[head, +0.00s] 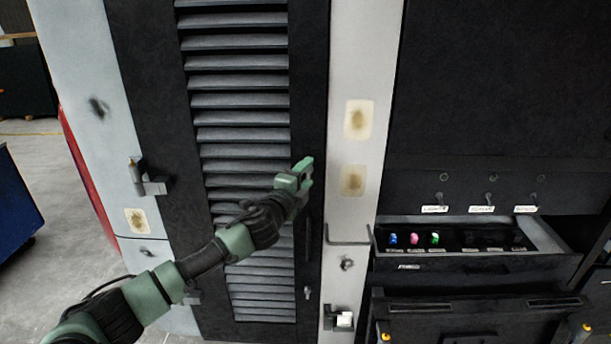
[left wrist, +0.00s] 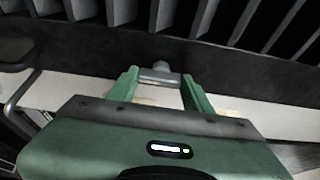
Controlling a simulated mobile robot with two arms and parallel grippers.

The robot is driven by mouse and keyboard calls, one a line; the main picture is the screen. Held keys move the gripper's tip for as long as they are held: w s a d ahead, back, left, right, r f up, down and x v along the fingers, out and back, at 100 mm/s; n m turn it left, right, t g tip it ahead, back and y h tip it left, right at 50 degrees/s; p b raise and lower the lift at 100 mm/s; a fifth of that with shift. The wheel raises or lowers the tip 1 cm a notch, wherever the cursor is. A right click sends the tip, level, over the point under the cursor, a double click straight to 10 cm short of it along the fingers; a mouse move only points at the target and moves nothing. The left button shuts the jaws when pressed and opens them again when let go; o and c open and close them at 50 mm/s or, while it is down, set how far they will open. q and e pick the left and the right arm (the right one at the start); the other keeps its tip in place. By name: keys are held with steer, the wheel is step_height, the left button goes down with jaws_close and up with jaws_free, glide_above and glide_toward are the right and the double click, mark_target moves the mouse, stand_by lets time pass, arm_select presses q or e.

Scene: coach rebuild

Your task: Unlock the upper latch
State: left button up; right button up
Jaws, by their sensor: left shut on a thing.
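The tall louvred door (head: 308,60) is black and closed, with slats down its middle. My left gripper (head: 303,172) is at the door's right edge, about mid-height in the head view. In the left wrist view the gripper (left wrist: 162,80) is shut on a small grey metal latch knob (left wrist: 160,74), which sits between its two green fingers. I take this knob for the upper latch; the gripper hides it in the head view. A smaller lower latch (head: 307,292) shows further down the same door edge. My right gripper is not in view.
A bent metal bar (head: 348,242) sticks out from the pale post right of the door. An open drawer (head: 455,262) with coloured pegs juts out further right. A hinge bracket (head: 150,184) stands out at the door's left. A blue box (head: 14,205) stands far left.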

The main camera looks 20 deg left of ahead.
arm_select(q)
steer(key=o, duration=1.4)
steer(key=shift+c, duration=0.2)
steer(key=shift+s, duration=0.1)
steer(key=s+b, duration=0.2)
steer(key=s, duration=0.5)
steer(key=shift+s+a+b, duration=0.25)
steer(key=shift+a+b, duration=0.15)
steer(key=shift+f, duration=0.15)
